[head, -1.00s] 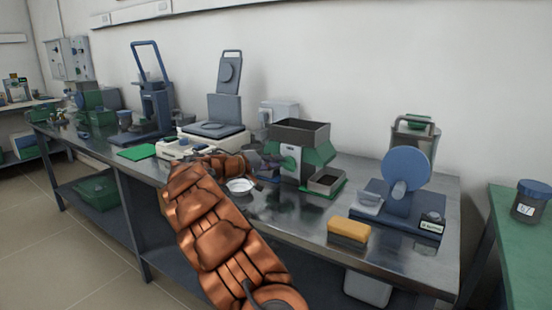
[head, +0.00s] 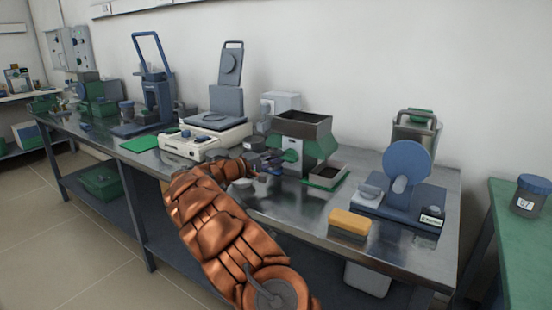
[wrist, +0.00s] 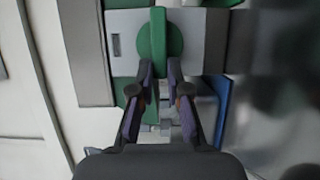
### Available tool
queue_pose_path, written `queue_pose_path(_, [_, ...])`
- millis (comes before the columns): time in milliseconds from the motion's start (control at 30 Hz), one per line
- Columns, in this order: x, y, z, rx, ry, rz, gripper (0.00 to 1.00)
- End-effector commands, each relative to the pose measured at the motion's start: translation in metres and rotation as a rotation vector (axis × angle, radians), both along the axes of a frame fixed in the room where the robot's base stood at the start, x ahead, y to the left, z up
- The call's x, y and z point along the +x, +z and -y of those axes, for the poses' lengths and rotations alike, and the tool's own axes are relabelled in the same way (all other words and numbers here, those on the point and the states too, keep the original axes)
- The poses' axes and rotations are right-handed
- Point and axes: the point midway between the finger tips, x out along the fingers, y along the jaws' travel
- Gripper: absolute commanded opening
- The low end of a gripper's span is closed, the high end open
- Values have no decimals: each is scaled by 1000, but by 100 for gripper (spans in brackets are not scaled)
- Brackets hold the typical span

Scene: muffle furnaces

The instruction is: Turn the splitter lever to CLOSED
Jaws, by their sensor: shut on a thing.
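The splitter (head: 315,148) stands on the bench in the head view, a green body with a dark grey hopper on top. Its green lever (wrist: 158,36), a bar across a round disc, sits on a light grey plate (wrist: 122,42) in the wrist view. The bar runs up and down in that picture. My gripper (wrist: 160,72) is shut on the lever's near end, with one finger on each side. In the head view my gripper (head: 274,160) reaches the splitter's front face from the left. No position marking can be read.
A beige balance (head: 205,142) stands to the left. A yellow sponge (head: 350,222) lies at the bench's front edge, near a blue disc device (head: 407,170). A white dish (head: 243,184) is partly hidden by my arm.

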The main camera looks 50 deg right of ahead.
Motion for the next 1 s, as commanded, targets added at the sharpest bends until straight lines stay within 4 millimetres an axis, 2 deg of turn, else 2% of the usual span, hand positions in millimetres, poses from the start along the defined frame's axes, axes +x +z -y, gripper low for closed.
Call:
queue_pose_path(200, [0, 0, 0, 0, 1, -1, 0])
queue_pose_path(233, [0, 0, 0, 0, 1, -1, 19])
queue_pose_path(433, [0, 0, 0, 0, 1, 0, 39])
queue_pose_path(767, [1, 0, -1, 0, 1, 0, 41])
queue_pose_path(867, [3, 0, -7, -1, 2, 0, 41])
queue_pose_path(1000, [11, 0, -26, -1, 4, 0, 41])
